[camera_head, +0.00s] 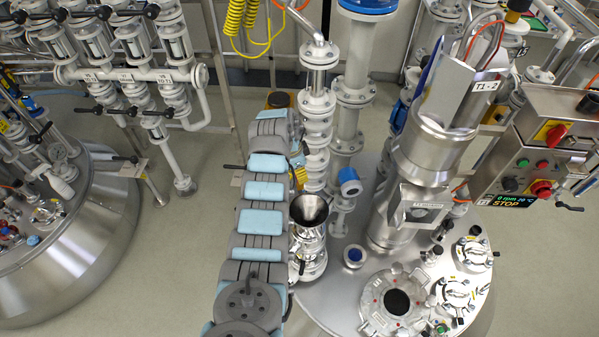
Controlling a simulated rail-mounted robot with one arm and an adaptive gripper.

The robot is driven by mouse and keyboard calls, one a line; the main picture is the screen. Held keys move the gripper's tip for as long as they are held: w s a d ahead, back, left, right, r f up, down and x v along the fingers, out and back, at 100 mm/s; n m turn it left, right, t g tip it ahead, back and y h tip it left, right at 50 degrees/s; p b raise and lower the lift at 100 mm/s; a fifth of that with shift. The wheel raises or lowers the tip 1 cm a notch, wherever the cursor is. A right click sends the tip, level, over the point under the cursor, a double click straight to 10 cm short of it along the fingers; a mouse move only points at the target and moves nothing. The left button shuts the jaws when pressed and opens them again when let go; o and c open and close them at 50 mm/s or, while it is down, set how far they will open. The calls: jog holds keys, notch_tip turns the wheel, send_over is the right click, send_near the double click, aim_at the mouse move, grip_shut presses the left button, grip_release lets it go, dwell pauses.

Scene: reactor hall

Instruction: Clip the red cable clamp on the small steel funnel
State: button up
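The small steel funnel (309,209) sits upright on top of a white flanged fitting, just right of my arm, with its dark mouth facing up. I cannot make out a red cable clamp on the funnel or anywhere else. My arm, grey with light blue pads, stretches from the bottom edge up the middle of the picture, close along the funnel's left side. My gripper is not visible, so whether it holds anything does not show.
A steel reactor lid (333,292) with ports fills the lower right. White flanged pipes (317,105) rise behind the funnel, and a large steel agitator drive (433,150) stands to its right. A control box (537,150) is at far right. Open floor (180,255) lies left of my arm.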

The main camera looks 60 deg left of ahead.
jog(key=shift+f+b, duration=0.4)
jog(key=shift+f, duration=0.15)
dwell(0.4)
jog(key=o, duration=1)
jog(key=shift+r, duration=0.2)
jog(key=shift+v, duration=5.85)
